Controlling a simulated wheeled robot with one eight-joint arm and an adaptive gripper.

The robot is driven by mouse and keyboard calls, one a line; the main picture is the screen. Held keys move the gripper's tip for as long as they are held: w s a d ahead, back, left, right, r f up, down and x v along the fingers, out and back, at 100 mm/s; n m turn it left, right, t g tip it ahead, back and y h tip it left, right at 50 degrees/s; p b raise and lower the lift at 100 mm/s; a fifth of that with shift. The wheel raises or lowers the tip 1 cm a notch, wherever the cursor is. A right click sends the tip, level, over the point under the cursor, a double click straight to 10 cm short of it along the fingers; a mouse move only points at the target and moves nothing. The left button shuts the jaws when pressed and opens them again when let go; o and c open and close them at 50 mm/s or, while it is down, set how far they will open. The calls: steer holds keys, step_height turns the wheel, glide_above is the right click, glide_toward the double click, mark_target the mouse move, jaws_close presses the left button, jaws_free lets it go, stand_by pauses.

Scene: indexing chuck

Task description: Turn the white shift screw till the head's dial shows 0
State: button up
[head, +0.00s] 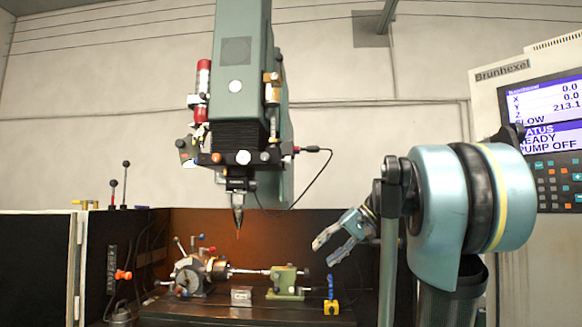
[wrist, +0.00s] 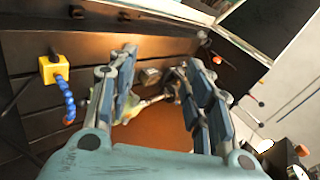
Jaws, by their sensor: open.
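The machine's spindle head (head: 240,130) hangs at centre in the head view. A white round knob (head: 243,157) sits low on its front, between an orange and a black one. I cannot tell whether it is the shift screw. The indexing chuck (head: 195,274) stands on the bed at lower left, with small coloured knobs; no dial figures are legible. My gripper (head: 325,251) is open and empty, right of the spindle, above and right of the tailstock. In the wrist view, its spread fingers (wrist: 160,68) frame the chuck and shaft at a distance.
A green tailstock (head: 286,280) supports a shaft from the chuck. A blue hose on a yellow block (head: 328,307) stands right of it. A small grey block (head: 241,296) lies on the bed. A cable (head: 315,180) loops beside the spindle. A control screen (head: 548,105) is at right.

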steer(key=w+r+n+y, duration=0.1)
steer(key=w+r+y, duration=0.1)
steer(key=w+r, duration=0.5)
steer(key=w+r+y, duration=0.2)
steer(key=w+r, duration=0.2)
steer(key=r, duration=0.6)
steer(key=n+y, duration=0.2)
steer(key=y, duration=0.2)
glide_toward(286, 161)
steer(key=a, duration=0.2)
steer(key=w+a, duration=0.1)
steer(key=a, duration=0.2)
steer(key=w+a, duration=0.1)
steer(key=a, duration=0.2)
steer(key=shift+w+a, duration=0.25)
steer(key=c, duration=1.1)
